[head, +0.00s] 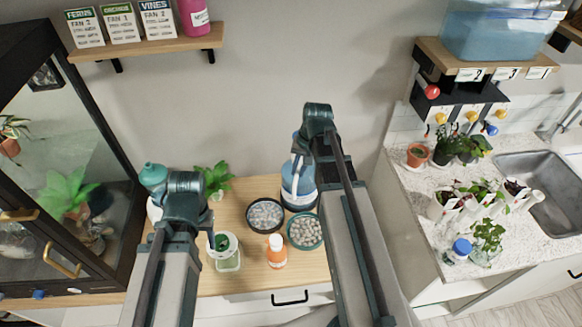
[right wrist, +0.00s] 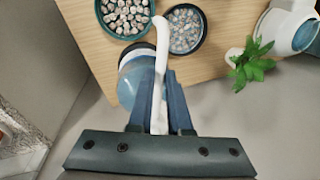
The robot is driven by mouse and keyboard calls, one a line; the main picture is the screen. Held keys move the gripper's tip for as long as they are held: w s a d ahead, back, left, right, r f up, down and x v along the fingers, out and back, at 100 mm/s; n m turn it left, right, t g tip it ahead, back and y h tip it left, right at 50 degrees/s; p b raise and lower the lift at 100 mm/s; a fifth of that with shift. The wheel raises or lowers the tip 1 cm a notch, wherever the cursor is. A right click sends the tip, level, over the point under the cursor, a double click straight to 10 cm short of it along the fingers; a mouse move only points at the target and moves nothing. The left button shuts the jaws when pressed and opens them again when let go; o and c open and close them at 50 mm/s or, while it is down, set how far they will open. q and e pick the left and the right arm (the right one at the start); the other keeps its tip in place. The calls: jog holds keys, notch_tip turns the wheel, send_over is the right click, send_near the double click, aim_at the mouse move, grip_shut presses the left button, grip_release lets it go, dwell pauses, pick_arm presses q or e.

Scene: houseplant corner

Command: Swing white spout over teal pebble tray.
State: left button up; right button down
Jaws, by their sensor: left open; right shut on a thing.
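The white spout (right wrist: 161,45) belongs to a blue water jug (head: 299,190) with a white band, standing at the back of the wooden cabinet top. My right gripper (right wrist: 158,88) is shut on the spout, which shows between its fingers. In the right wrist view the spout's free end lies between the teal pebble tray (right wrist: 106,22) and the black pebble tray (right wrist: 202,36). The teal tray (head: 305,246) is in front of the jug. My left gripper (head: 210,234) is open beside a small pot; its fingers are partly hidden by my arm.
An orange bottle with a white cap (head: 276,252) stands in front of the trays. A glass cabinet (head: 60,150) bounds the left, and a sink counter (head: 440,200) the right.

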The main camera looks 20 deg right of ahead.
jog(key=shift+s+d+n+g, duration=0.15)
jog(key=shift+s+d+n, duration=0.1)
jog(key=shift+d+n, duration=0.55)
jog(key=shift+s+d+n+g, duration=0.2)
jog(key=shift+d+n, duration=0.35)
jog(key=shift+n, duration=0.35)
jog(key=c, duration=0.8)
grip_release()
jog(key=shift+d, duration=0.1)
jog(key=shift+c, duration=0.2)
jog(key=shift+r, duration=0.1)
notch_tip(320, 180, up, 13)
jog(key=d+p, duration=0.2)
jog(key=p, duration=1.1)
jog(key=shift+s+d+r+p, duration=0.2)
jog(key=shift+s+d+p, duration=0.1)
